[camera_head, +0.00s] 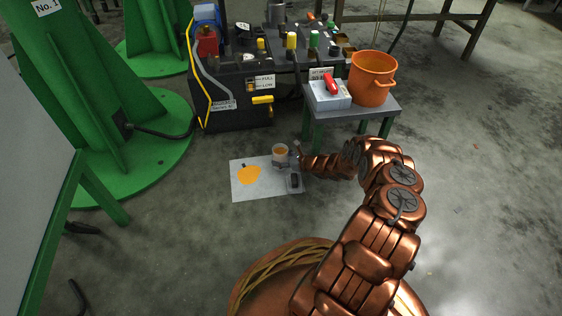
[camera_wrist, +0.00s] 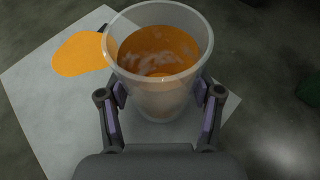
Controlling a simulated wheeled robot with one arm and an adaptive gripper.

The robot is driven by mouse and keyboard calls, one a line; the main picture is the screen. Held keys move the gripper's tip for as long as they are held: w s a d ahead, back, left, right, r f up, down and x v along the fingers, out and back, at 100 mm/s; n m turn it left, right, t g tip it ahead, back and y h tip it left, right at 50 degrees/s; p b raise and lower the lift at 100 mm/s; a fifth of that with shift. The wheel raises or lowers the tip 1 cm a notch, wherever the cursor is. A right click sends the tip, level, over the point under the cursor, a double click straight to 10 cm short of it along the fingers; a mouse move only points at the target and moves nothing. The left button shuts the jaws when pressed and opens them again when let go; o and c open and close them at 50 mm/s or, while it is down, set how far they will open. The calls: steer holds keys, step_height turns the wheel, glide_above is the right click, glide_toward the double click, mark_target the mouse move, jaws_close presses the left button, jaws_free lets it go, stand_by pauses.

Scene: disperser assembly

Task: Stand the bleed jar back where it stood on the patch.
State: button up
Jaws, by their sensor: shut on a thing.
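The bleed jar (camera_wrist: 158,75) is a clear, tapered cup with orange fluid in it. In the wrist view my gripper (camera_wrist: 160,95) is shut on it, with one finger pad on each side of its wall. The jar is upright or nearly so. In the head view the jar (camera_head: 280,156) shows over the upper right part of the white patch (camera_head: 262,191) on the floor. I cannot tell whether its base touches the patch. In the head view my gripper (camera_head: 293,170) is small beside the jar, at the patch's right edge.
An orange puddle (camera_head: 249,175) lies on the patch, left of the jar, with a small dark item at its edge. A low grey table (camera_head: 350,113) holding an orange pot (camera_head: 372,80) stands behind right. A black unit (camera_head: 235,95) stands behind. Floor right is clear.

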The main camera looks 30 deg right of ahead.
mark_target(287, 159)
steer(key=shift+f, duration=0.1)
steer(key=o, duration=1.2)
steer(key=shift+o, duration=0.2)
steer(key=shift+s+d+r+p, duration=0.1)
steer(key=shift+r+p, duration=0.15)
steer(key=shift+p, duration=0.05)
steer(key=shift+p+v, duration=1.5)
steer(key=shift+v, duration=2.05)
steer(key=shift+f, duration=0.1)
